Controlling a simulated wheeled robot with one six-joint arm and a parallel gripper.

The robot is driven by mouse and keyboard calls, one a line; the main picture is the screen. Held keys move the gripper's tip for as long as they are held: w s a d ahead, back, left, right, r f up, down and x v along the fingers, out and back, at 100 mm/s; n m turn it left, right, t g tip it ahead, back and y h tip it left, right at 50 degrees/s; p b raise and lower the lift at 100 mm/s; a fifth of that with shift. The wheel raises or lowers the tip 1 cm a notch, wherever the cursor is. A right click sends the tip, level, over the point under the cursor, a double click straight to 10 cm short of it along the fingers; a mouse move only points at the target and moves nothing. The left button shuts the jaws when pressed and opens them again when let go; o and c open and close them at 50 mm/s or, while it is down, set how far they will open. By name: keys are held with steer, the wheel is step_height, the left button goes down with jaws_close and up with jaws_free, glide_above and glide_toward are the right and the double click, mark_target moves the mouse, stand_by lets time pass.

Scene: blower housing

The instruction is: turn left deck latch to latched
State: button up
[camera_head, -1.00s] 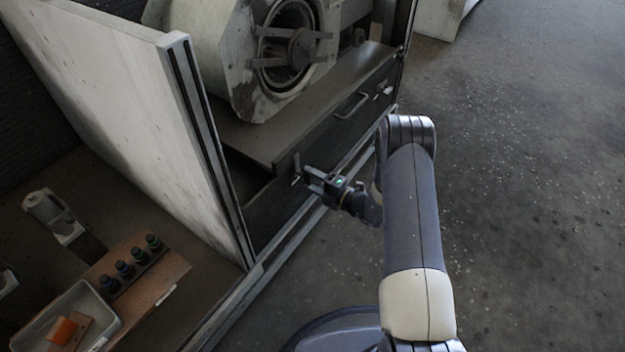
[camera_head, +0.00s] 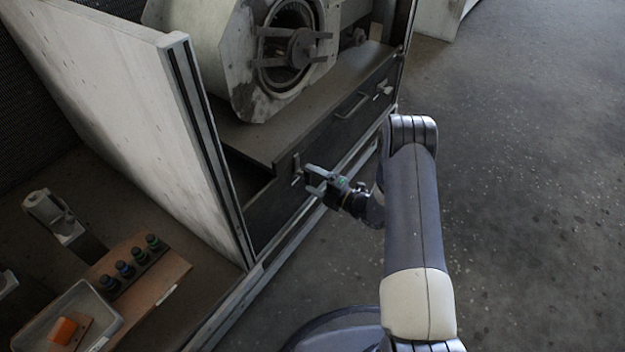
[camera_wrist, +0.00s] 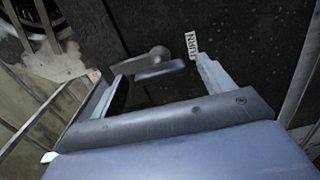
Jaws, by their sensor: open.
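The left deck latch (camera_head: 297,165) is a small light lever on the dark front panel of the deck, near its left end. In the wrist view, the latch lever (camera_wrist: 158,63) is a grey handle with a round pivot, set at a slant to the gripper. My gripper (camera_head: 313,178) is just in front of it. In the wrist view, my gripper (camera_wrist: 163,78) is open, with one finger on each side of the lever. I cannot tell whether either finger touches it.
A label reading TURN (camera_wrist: 191,44) is beside the latch. The deck front also has a bar handle (camera_head: 351,106) and a second latch (camera_head: 385,88) to the right. The blower housing (camera_head: 240,60) sits on the deck. A white upright panel (camera_head: 130,110) stands left; floor is clear right.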

steer(key=p+v, duration=0.2)
steer(key=v, duration=0.8)
steer(key=b+x, duration=0.2)
steer(key=x, duration=0.8)
steer(key=shift+w+a, duration=0.2)
steer(key=shift+a, duration=0.05)
